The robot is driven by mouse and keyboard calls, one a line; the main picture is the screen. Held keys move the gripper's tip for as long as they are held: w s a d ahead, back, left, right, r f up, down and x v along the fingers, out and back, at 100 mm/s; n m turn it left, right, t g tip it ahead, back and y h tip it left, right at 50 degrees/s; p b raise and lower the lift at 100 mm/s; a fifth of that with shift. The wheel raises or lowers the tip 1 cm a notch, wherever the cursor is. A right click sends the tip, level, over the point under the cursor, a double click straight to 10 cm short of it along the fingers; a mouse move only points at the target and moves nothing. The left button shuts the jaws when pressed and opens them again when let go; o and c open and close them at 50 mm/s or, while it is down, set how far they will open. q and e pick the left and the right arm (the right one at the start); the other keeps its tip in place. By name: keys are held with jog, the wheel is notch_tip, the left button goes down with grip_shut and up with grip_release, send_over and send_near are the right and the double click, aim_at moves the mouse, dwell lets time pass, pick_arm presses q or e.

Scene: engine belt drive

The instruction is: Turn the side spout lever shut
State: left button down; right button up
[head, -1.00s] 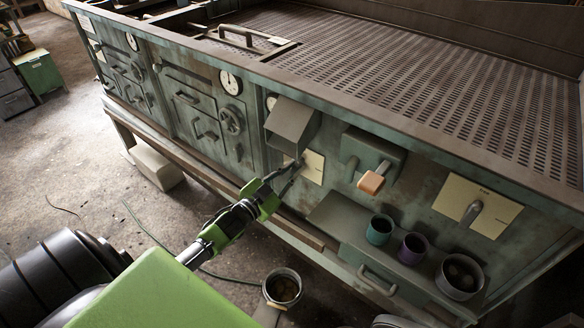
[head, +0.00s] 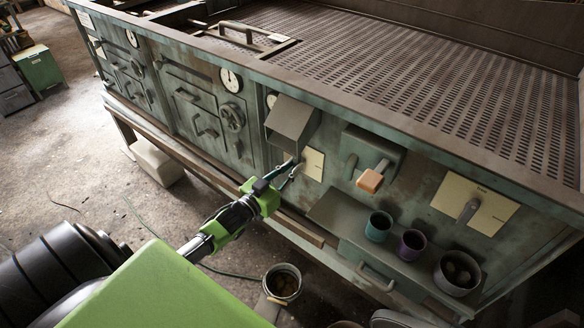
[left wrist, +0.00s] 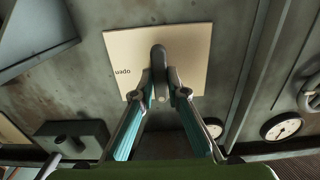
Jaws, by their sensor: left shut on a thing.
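The side spout (head: 292,122) is a grey box-shaped hood on the bench front. Below it on the right is a cream plate (head: 314,163), marked with a word that appears upside down in the left wrist view (left wrist: 120,50). A short dark grey lever (left wrist: 158,62) stands out from that plate, upright in the left wrist view. My left gripper (head: 291,170) has its fingertips on either side of the lever, shut on it; they also show in the left wrist view (left wrist: 165,93). In the head view the fingers mostly hide the lever. My right gripper is not in view.
To the right are an orange-ended handle (head: 370,181) and a second lever (head: 467,211) on its own plate. A teal cup (head: 379,227), a purple cup (head: 412,245) and a dark pot (head: 458,273) stand on the ledge below. A bucket (head: 282,283) is on the floor.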

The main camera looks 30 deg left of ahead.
pick_arm(q)
jog(key=shift+f, duration=0.1)
jog(key=c, duration=2)
grip_release()
jog(key=s, duration=0.8)
jog(key=s+a, duration=0.1)
jog(key=s, duration=0.3)
jog(key=s+d+f+g+y, duration=0.1)
jog(key=s+f+g, duration=0.45)
jog(key=f, duration=0.95)
jog(key=s+d+f+g+y, duration=0.1)
jog(key=s+d+f+g, duration=0.15)
jog(key=s+f, duration=0.9)
jog(key=s+d+f+g, duration=0.3)
jog(key=s+f, duration=0.3)
jog(key=s, duration=0.1)
jog(key=s+d+f+m+g, duration=0.1)
jog(key=s+d+f+g, duration=0.2)
jog(key=s+f, duration=0.4)
jog(key=s+d+f+g, duration=0.3)
jog(key=s+d+f, duration=0.2)
jog(key=s+f, duration=0.2)
jog(key=shift+s+d+f+m+h, duration=0.1)
jog(key=shift+s+m+h, duration=0.1)
jog(key=shift+s, duration=0.2)
jog(key=shift+s+d+f+m+h, duration=0.1)
jog(key=shift+s+h, duration=0.1)
jog(key=shift+s, duration=0.2)
